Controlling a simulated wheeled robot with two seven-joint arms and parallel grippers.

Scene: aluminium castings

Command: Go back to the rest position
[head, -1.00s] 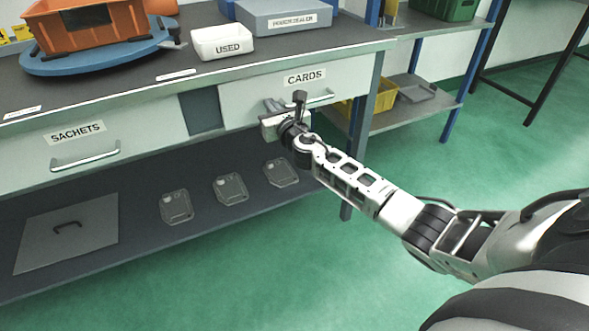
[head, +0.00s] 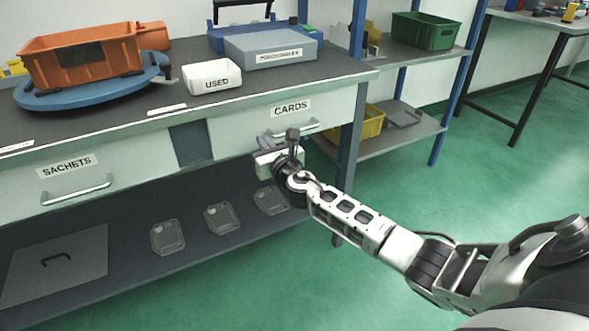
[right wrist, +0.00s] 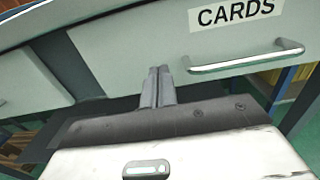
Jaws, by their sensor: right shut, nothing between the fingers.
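My right gripper (head: 268,140) is in front of the CARDS drawer (head: 232,130), at the left end of its handle (head: 308,129). In the right wrist view its two fingers (right wrist: 158,72) are together with nothing between them. The drawer handle (right wrist: 246,60) lies to the right of the fingertips there, apart from them. The CARDS drawer looks shut. My left gripper is in neither view.
The bench holds an orange bin (head: 82,58) on a blue turntable (head: 95,90), a white USED tray (head: 211,77) and a grey box (head: 270,48). The SACHETS drawer (head: 130,160) is at left. A lower shelf (head: 200,205) holds several clear trays. Green floor (head: 480,180) is free at right.

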